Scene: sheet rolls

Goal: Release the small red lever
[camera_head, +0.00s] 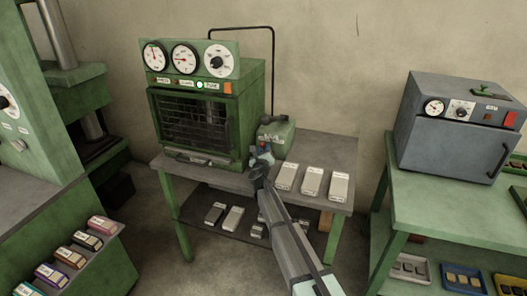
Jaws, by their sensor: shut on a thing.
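My gripper (263,153) is at the front of a small green box (281,137), on the right side of the green oven-like machine (200,120). It is shut on the small red lever. The lever is mostly hidden behind the fingers, and its exact position is too small to make out. My arm reaches up to it from the lower right.
The machine stands on a table (328,200) with several pale blocks (312,182) close to the right of my gripper. More blocks lie on the shelf below. A grey oven (450,145) stands on a green bench at right.

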